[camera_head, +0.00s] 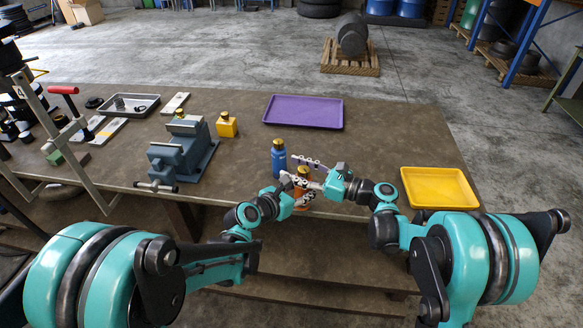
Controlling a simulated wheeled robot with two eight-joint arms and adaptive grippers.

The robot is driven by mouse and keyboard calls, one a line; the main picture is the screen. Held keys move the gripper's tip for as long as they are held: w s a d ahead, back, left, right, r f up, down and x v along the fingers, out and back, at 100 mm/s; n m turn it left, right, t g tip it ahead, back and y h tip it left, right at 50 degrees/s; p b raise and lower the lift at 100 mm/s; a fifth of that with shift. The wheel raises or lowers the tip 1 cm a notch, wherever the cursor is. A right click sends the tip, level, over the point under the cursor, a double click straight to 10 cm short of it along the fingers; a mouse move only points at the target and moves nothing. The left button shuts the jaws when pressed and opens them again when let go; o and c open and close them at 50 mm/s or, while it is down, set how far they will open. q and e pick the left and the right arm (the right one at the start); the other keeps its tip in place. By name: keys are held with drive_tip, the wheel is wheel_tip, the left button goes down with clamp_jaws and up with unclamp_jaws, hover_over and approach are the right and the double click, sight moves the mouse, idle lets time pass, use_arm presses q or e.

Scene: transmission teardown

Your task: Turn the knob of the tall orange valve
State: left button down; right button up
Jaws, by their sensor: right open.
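The tall orange valve (301,190) stands near the table's front edge, with its gold knob (303,171) on top. Both grippers crowd it and hide much of its body. My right gripper (303,169) comes in from the right, open, with its pale fingers at knob height and the knob seemingly between them. Contact with the knob cannot be made out. My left gripper (300,194) reaches in from the lower left, at the valve's body below the knob. Whether its fingers are closed on the body is hidden.
A blue bottle-like valve (279,160) with a gold top stands close at the left. A yellow block valve (227,126) and a blue-grey vise (184,151) are farther left. A purple tray (303,112) lies behind, a yellow tray (438,188) at right. The table (390,140) between the trays is clear.

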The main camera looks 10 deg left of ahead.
drive_tip(key=shift+w+a, duration=0.2)
drive_tip(key=shift+a, duration=0.4)
clamp_jaws()
